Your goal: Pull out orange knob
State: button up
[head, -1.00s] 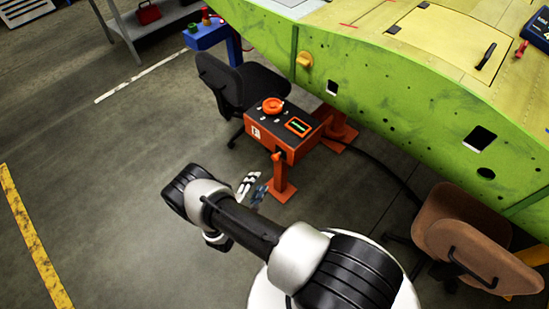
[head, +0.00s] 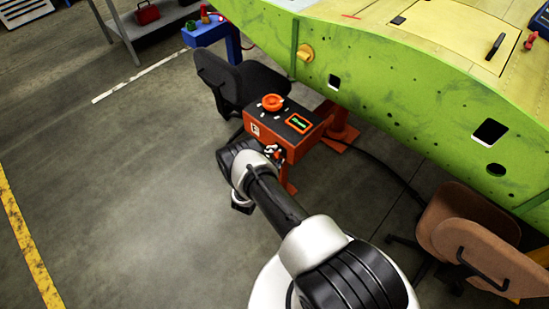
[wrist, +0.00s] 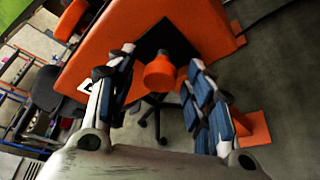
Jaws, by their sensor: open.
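The orange knob (wrist: 160,74) sticks out from a black plate (wrist: 166,42) on the front of an orange control box (head: 285,145). In the wrist view it lies between the two fingers of my gripper (wrist: 161,62), with a gap visible on each side. My gripper is open and holds nothing. In the head view my gripper (head: 272,153) is at the front face of the box and mostly hides this knob.
A round orange dial (head: 272,102) and a small green-lit panel (head: 299,123) are on top of the box. A black chair (head: 240,80) stands behind it. The green wing panel (head: 400,100) is to the right, and a brown chair (head: 465,230) is at lower right.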

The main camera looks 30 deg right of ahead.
jog(key=shift+w+d+f, duration=0.1)
jog(key=shift+w+d, duration=0.25)
jog(key=shift+d, duration=0.1)
grip_shut()
dwell(0.4)
